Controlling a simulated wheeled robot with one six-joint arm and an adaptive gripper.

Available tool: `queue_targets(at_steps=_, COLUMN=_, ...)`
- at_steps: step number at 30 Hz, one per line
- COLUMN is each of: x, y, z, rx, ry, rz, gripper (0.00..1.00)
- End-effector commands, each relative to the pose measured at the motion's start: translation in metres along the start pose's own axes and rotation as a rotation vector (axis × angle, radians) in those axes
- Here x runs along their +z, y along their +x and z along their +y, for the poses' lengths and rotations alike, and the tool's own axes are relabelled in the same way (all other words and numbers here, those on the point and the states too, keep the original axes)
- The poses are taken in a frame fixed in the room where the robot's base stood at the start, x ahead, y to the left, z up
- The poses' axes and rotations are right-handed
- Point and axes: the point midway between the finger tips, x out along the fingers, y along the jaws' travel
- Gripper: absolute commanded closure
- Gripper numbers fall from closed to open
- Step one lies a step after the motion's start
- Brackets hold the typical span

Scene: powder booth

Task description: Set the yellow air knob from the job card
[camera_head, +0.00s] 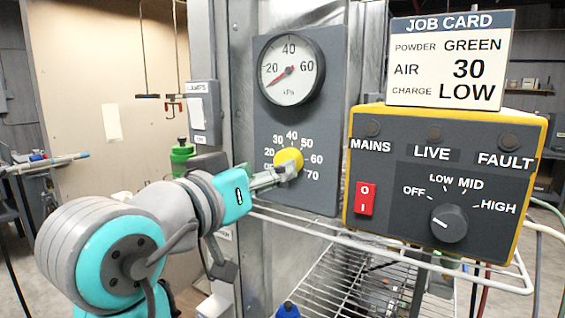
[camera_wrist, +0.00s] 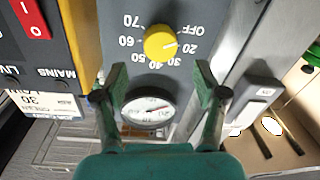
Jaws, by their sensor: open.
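The yellow air knob (camera_head: 287,157) sits on a grey panel with a scale from OFF to 70. It also shows upside down in the wrist view (camera_wrist: 158,42), where its pointer mark is turned roughly toward the 20. My gripper (camera_head: 285,172) is open at the knob's lower side in the head view. In the wrist view my gripper (camera_wrist: 162,70) has its fingers spread wide, with the knob beyond and between the tips; I see no contact. The job card (camera_head: 450,60) reads powder GREEN, air 30, charge LOW.
The pressure gauge (camera_head: 291,70) above the knob has its red needle below 20. A yellow-edged control box (camera_head: 390,190) at right carries a red switch (camera_head: 365,198) and a black charge knob (camera_head: 449,223). A wire rack (camera_head: 350,275) lies below.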

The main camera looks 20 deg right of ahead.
Motion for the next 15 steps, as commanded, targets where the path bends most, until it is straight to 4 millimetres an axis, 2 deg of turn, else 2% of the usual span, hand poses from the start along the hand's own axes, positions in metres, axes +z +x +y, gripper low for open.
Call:
queue_targets(at_steps=3, x=0.0, y=0.022, z=0.001, rx=0.003, ry=0.0, rz=0.0, gripper=0.29)
queue_targets(at_steps=7, x=0.0, y=0.042, z=0.001, rx=0.003, ry=0.0, rz=-0.001, gripper=0.29)
queue_targets(at_steps=15, x=0.0, y=0.06, z=0.0, rx=-0.001, ry=0.0, rz=0.0, gripper=0.29)
